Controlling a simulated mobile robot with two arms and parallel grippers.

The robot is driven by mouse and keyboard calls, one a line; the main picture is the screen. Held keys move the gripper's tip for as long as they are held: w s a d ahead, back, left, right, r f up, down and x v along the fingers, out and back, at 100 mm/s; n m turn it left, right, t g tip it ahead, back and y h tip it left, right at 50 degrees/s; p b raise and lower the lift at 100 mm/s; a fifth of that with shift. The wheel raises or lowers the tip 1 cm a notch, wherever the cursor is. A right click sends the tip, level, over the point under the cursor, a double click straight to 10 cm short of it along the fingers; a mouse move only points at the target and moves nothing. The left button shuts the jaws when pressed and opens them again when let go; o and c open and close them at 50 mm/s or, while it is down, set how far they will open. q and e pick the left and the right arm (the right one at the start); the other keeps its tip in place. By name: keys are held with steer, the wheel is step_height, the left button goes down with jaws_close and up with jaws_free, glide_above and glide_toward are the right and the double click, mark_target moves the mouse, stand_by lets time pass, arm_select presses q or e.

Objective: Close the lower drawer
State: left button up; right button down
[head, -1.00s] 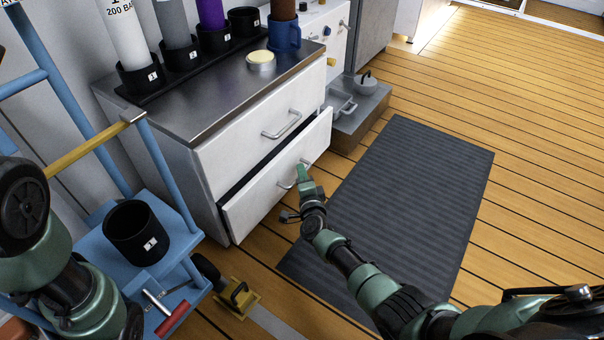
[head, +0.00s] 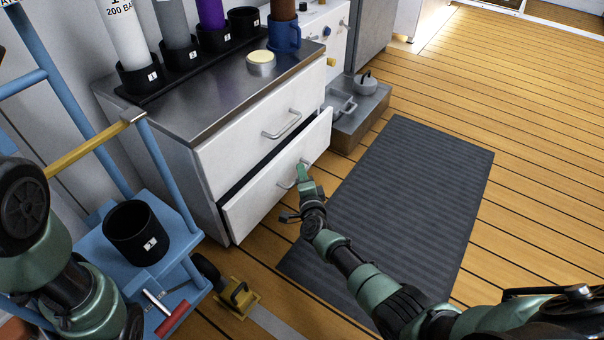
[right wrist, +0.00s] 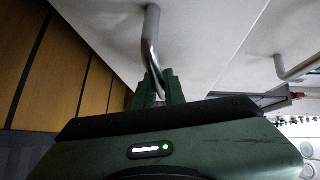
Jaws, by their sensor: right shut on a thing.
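The lower drawer (head: 262,195) of the white cabinet stands partly out, with a dark gap above its front. Its metal bar handle shows at the drawer front (head: 285,184) and in the right wrist view (right wrist: 150,40). My right gripper (head: 301,170) is at this handle. In the right wrist view its fingers (right wrist: 159,88) are closed around the end of the handle. The upper drawer (head: 255,130) is flush with the cabinet, its handle (head: 282,124) free. My left arm is at the left edge of the head view; its gripper is not visible.
A blue cart (head: 172,245) with a black cup (head: 138,234) stands left of the cabinet. A yellow tool (head: 240,296) lies on the floor near it. A grey mat (head: 410,200) covers the floor to the right. Dispensers and a blue mug (head: 284,36) stand on the cabinet top.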

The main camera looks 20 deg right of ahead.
mark_target(291, 168)
steer(key=w+a+b, duration=0.2)
steer(key=shift+w+f, duration=0.2)
steer(key=shift+w, duration=0.15)
steer(key=shift+w+a+r, duration=0.1)
steer(key=shift+w+a, duration=0.1)
steer(key=shift+a, duration=0.05)
steer(key=shift+r, duration=0.1)
steer(key=c, duration=1.5)
jaws_free()
